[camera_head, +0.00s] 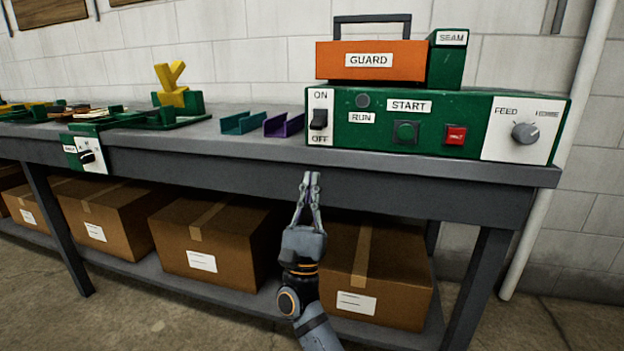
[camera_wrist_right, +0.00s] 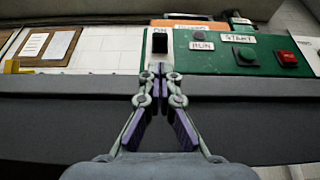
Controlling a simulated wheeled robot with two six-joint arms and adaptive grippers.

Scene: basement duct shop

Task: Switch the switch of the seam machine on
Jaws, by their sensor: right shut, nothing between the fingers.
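The seam machine (camera_head: 450,140) is a green box at the right end of the bench, with an orange guard on top. Its switch (camera_head: 319,119) is a black rocker on a white plate at the front left, marked ON above and OFF below. The switch also shows in the right wrist view (camera_wrist_right: 159,43), just above the fingertips. My right gripper (camera_head: 311,178) is shut and empty, in front of the bench edge and below the switch. It appears apart from the switch. I cannot tell the rocker's position for sure. My left gripper is not in view.
The machine front also has a green START button (camera_head: 405,132), a red button (camera_head: 455,135) and a FEED knob (camera_head: 525,132). Teal (camera_head: 243,122) and purple (camera_head: 284,123) channel pieces lie left of it. The bench edge (camera_head: 430,171) runs behind my right gripper. Cardboard boxes (camera_head: 215,245) fill the lower shelf.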

